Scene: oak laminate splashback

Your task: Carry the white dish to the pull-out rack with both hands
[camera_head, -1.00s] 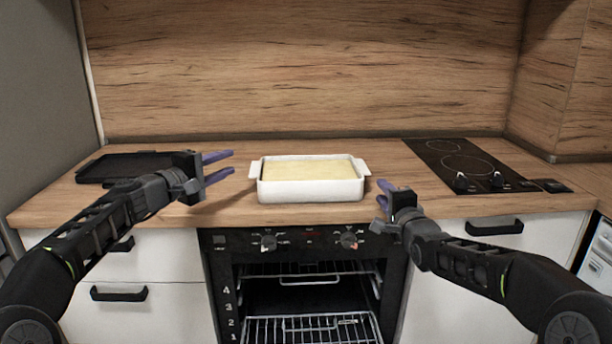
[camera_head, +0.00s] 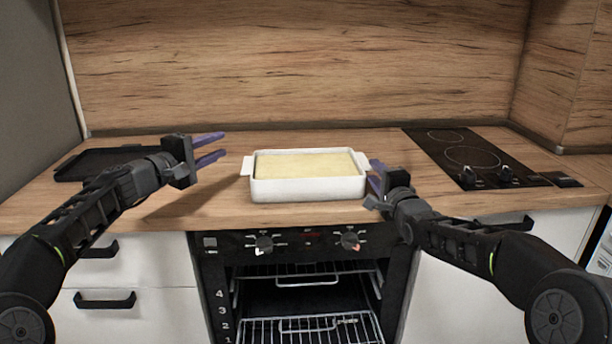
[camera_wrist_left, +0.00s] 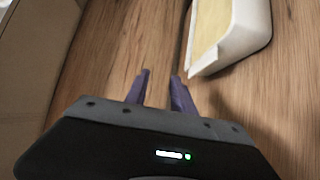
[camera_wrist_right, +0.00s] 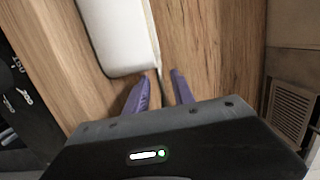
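The white dish (camera_head: 308,188) is rectangular, has a handle at each end and a pale yellow filling, and stands on the wooden counter above the oven. My left gripper (camera_head: 222,147) is open and empty, left of the dish and apart from it; the dish also shows in the left wrist view (camera_wrist_left: 232,42). My right gripper (camera_head: 373,174) is open, close to the dish's right handle; in the right wrist view the dish (camera_wrist_right: 118,42) lies just ahead of its fingers (camera_wrist_right: 160,90). The pull-out rack (camera_head: 310,330) is a wire shelf inside the open oven below.
A black tray (camera_head: 105,160) lies on the counter at the left. A black hob (camera_head: 470,158) with knobs is at the right. Oven knobs (camera_head: 264,245) line the front under the dish. A higher wire rack (camera_head: 310,280) sits in the oven. Bare counter (camera_head: 215,205) lies around the dish.

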